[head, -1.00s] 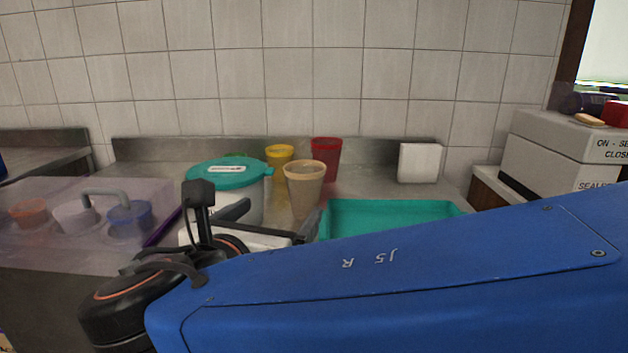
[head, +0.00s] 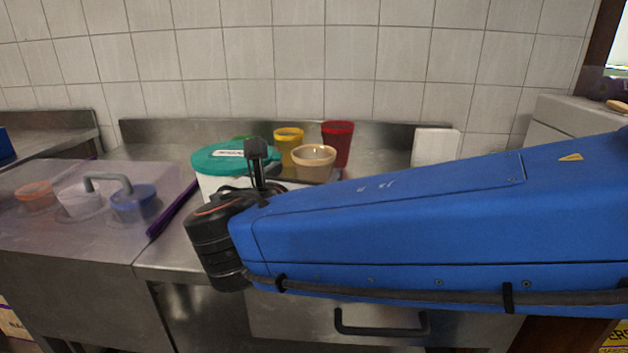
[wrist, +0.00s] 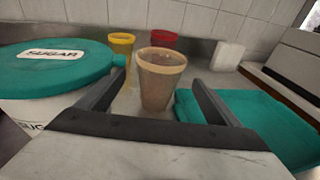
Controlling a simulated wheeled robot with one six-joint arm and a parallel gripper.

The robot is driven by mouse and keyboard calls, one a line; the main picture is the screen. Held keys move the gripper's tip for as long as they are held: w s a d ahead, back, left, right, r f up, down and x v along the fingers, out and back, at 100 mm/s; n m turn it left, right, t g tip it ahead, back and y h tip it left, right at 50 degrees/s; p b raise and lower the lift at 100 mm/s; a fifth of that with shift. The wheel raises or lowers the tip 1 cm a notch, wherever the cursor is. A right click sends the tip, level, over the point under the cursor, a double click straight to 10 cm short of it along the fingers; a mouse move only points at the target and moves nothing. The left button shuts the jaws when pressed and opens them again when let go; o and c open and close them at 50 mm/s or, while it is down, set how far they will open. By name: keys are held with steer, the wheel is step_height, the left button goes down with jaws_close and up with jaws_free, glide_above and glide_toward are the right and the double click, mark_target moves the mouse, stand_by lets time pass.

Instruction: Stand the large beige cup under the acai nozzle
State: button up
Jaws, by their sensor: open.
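The large beige cup (head: 313,161) stands upright on the steel counter. My arm hides its lower part in the head view. In the wrist view the beige cup (wrist: 158,82) stands just beyond and between my open fingers. My gripper (wrist: 160,90) is open and empty, with one finger to each side of the cup in the picture; I cannot tell whether the tips have reached it. In the head view my gripper is mostly hidden behind my wrist and arm. No acai nozzle shows in these frames.
A white sugar tub with a teal lid (wrist: 58,55) is close on the left. A teal tray (wrist: 255,115) lies on the right. A yellow cup (head: 288,142) and a red cup (head: 337,142) stand behind. A clear-lidded topping case (head: 85,200) is at the left.

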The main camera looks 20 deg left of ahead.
mark_target(319, 158)
steer(key=shift+w+a+f, duration=0.1)
steer(key=shift+w+f, duration=0.05)
steer(key=shift+w, duration=1.05)
steer(key=shift+w+f, duration=0.2)
steer(key=shift+w, duration=1)
steer(key=shift+w+a+f, duration=0.1)
steer(key=shift+w+f, duration=0.05)
steer(key=shift+w, duration=1.05)
steer(key=c, duration=1.1)
steer(key=shift+r, duration=0.3)
